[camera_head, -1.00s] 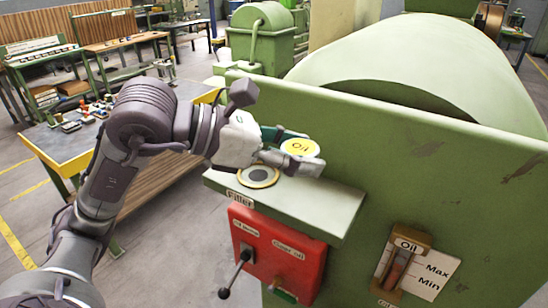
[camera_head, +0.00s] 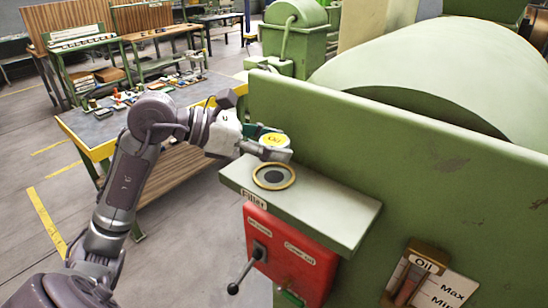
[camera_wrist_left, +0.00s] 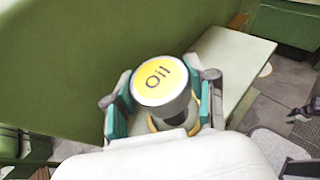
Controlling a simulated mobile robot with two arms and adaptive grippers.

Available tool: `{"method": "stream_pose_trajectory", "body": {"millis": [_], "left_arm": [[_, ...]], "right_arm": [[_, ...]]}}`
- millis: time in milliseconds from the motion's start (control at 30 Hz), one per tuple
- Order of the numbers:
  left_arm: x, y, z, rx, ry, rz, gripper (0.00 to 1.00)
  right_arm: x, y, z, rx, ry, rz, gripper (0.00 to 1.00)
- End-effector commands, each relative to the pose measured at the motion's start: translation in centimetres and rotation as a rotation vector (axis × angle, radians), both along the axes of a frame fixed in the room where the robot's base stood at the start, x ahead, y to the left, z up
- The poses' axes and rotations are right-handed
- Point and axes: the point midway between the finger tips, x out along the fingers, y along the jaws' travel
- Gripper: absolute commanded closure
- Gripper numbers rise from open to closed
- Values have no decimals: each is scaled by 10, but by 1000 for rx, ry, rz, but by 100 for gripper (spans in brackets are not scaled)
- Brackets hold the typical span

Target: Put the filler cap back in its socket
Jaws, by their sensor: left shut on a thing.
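The filler cap (camera_head: 274,140) is a round piece with a yellow top marked "Oil". My left gripper (camera_head: 266,147) is shut on it, above the back left end of the pale green shelf. In the left wrist view the cap (camera_wrist_left: 160,80) sits upright between the teal fingers of the gripper (camera_wrist_left: 164,105). The socket (camera_head: 274,176) is a brass-coloured ring with a dark centre on the shelf, in front of the cap and apart from it in the head view. Part of a brass ring shows below the cap in the wrist view. My right gripper is not in view.
The shelf (camera_head: 325,208) juts from a green machine wall (camera_head: 410,170). Below it are a red control box (camera_head: 285,252) with a black lever and an oil gauge (camera_head: 412,275). A cluttered workbench (camera_head: 100,125) stands at left. The shelf's right part is clear.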

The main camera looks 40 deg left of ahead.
Motion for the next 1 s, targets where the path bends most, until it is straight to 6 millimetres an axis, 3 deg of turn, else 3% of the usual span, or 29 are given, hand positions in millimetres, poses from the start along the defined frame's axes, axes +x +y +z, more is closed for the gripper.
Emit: {"method": "stream_pose_trajectory", "body": {"millis": [300, 1000], "left_arm": [[0, 0, -37, -2, 1, 0, 90], [0, 0, -49, 0, 0, 0, 90]], "right_arm": [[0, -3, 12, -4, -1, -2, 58], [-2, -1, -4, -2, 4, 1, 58]]}}
